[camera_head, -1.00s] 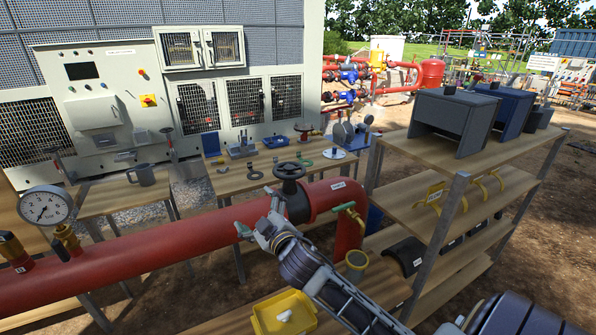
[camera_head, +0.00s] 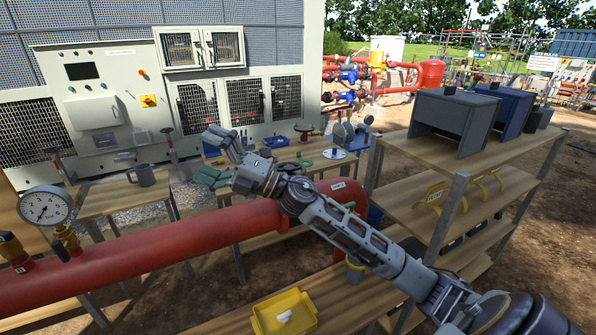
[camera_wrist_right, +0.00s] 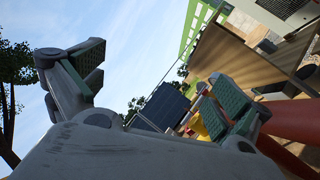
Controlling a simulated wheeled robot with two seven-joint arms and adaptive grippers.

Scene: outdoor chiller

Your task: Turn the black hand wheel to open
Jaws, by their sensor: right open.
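My left gripper is not in view.
A pressure gauge (camera_head: 45,206) stands on the pipe at the left. A yellow tray (camera_head: 268,318) lies below on a wooden bench. A shelf rack (camera_head: 463,192) stands close on the right.

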